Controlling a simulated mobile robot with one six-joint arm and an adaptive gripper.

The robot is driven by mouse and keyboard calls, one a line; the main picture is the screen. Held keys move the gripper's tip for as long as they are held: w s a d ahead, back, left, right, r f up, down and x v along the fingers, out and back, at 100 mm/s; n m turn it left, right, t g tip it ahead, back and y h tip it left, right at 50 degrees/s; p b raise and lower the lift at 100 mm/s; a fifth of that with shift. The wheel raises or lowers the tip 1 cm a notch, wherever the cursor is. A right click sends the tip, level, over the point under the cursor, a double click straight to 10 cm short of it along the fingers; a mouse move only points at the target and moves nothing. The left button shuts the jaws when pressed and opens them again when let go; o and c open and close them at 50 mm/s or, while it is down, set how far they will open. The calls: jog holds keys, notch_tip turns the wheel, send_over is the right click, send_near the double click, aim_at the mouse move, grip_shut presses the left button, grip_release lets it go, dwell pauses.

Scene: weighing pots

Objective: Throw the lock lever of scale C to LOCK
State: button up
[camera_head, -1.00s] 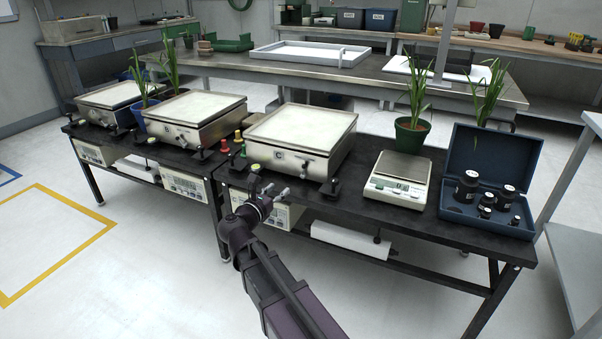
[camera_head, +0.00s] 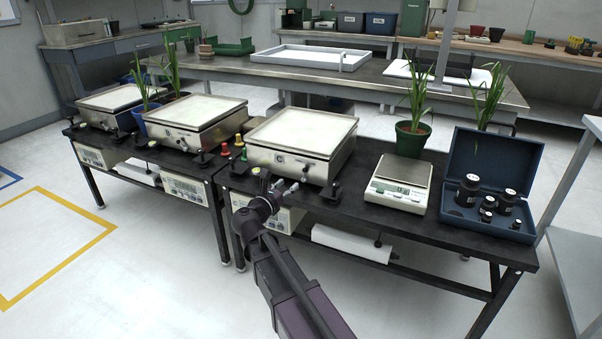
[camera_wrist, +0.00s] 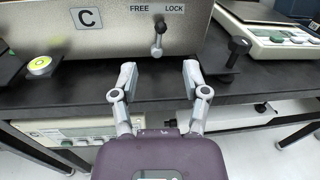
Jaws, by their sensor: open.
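Scale C (camera_head: 303,145) is a steel box with a pale top plate on the dark bench; its front shows close up in the wrist view (camera_wrist: 108,52). Its lock lever (camera_wrist: 158,42) is a small metal lever with a round end, hanging from a pivot below and between the FREE and LOCK labels. Which of the two it is set to, I cannot tell. My gripper (camera_wrist: 155,78) is open and empty, with its two fingertips apart below and in front of the lever, one to each side. In the head view my gripper (camera_head: 283,187) is at the front of scale C.
A black-knobbed foot (camera_wrist: 237,50) stands right of the lever, and a round yellow level (camera_wrist: 39,65) stands left. A small digital balance (camera_head: 399,182) and a blue weight box (camera_head: 490,185) are to the right. Scale B (camera_head: 195,122) is to the left.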

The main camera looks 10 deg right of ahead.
aim_at(304, 174)
jog(key=x, duration=0.9)
